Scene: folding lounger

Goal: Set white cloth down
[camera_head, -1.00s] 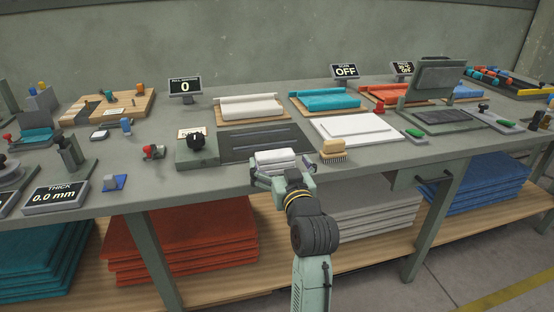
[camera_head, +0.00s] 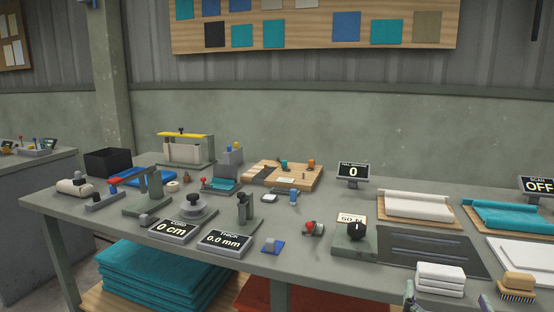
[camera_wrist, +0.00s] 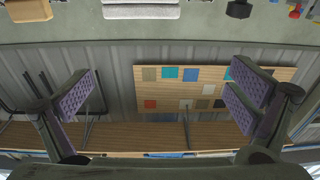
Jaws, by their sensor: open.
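The white cloth (camera_head: 440,279) is a folded stack lying on the bench near its front edge, at the lower right of the head view. In the wrist view its lower part (camera_wrist: 140,11) shows at the top edge, apart from my fingers. My gripper (camera_wrist: 163,95) is open with nothing between its purple pads. In the head view only its fingertips (camera_head: 448,299) show at the bottom edge, just in front of the cloth.
A wooden brush (camera_head: 517,285) stands right of the cloth. Behind is a dark grooved plate (camera_head: 430,250), with a knob box (camera_head: 355,240) to its left. Rolled white fabric (camera_head: 415,206) lies farther back. Displays and small tools fill the bench's left part.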

